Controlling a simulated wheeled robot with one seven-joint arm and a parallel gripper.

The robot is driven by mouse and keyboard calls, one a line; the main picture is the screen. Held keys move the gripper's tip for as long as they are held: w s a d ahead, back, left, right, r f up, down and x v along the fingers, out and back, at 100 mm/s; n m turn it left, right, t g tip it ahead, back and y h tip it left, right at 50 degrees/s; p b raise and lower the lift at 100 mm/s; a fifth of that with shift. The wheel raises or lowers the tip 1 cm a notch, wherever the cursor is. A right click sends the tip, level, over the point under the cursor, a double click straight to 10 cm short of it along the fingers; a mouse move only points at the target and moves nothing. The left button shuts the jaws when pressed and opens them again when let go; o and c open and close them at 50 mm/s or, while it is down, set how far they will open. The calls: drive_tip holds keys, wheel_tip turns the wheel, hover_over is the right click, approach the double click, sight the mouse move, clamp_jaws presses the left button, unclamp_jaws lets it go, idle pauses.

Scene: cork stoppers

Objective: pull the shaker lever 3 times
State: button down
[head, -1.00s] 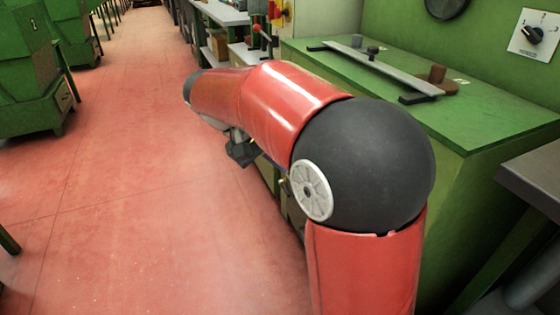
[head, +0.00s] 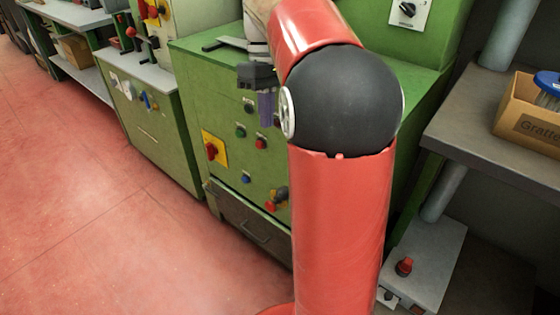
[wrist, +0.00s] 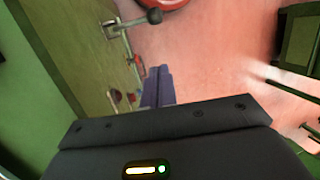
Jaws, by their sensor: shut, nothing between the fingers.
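My gripper (head: 266,108) is in front of the green control cabinet (head: 190,95), pointing down, its purple-grey fingers shut and empty. The fingers also show in the wrist view (wrist: 158,90). A lever with a dark ball knob (wrist: 155,16) sticks out from a metal plate on the cabinet front in the wrist view. The fingers are apart from it. In the head view a dark knob (head: 281,193) low on the cabinet looks like the same lever, but I cannot tell for sure. My arm hides part of the cabinet front.
A red switch on a yellow plate (head: 214,148) and several buttons sit on the cabinet front, above a drawer (head: 247,228). A cardboard box (head: 530,115) stands on the grey bench (head: 465,125) at right. The red floor (head: 110,210) is free at left.

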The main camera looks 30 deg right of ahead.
drive_tip(key=shift+d, duration=0.1)
idle(0.3)
drive_tip(key=s+d+b+x, duration=0.1)
drive_tip(key=s+b+x, duration=0.1)
drive_tip(key=x, duration=1)
drive_tip(key=shift+s, duration=0.35)
drive_tip(key=shift+a+f, duration=0.1)
drive_tip(key=shift+f, duration=0.15)
drive_tip(key=s+a+f+t+h+b, duration=0.1)
drive_tip(key=a+f+t+h+b, duration=0.2)
drive_tip(key=f+h+b, duration=0.5)
drive_tip(key=f+b, duration=0.2)
drive_tip(key=b, duration=0.2)
drive_tip(key=shift+s+a+m+h, duration=0.2)
drive_tip(key=shift+a+m+h, duration=0.2)
